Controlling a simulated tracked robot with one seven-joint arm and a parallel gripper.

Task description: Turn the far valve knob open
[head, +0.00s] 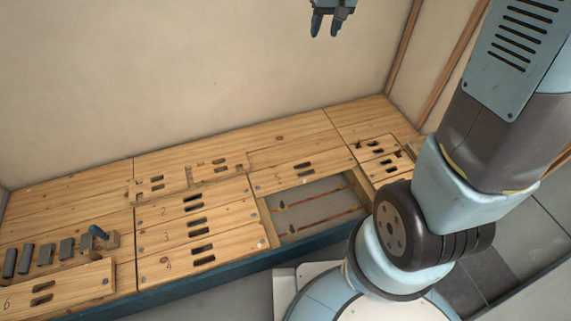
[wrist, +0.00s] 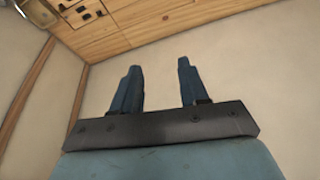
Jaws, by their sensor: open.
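An open recess in the wooden deck shows two thin copper pipes, a far pipe (head: 315,195) and a near pipe (head: 325,219), in the head view. A small brownish fitting (head: 281,206), perhaps the far valve knob, sits at the far pipe's left end. It is too small to tell how it is turned. My gripper (head: 326,33) is high against the back wall at the top of the head view, well above and apart from the recess. In the wrist view my gripper (wrist: 158,68) has its fingers apart with nothing between them.
Wooden panels with slots, several of them numbered, surround the recess, such as panel 3 (head: 165,237). The back wall (head: 180,60) is bare. My arm covers the right side.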

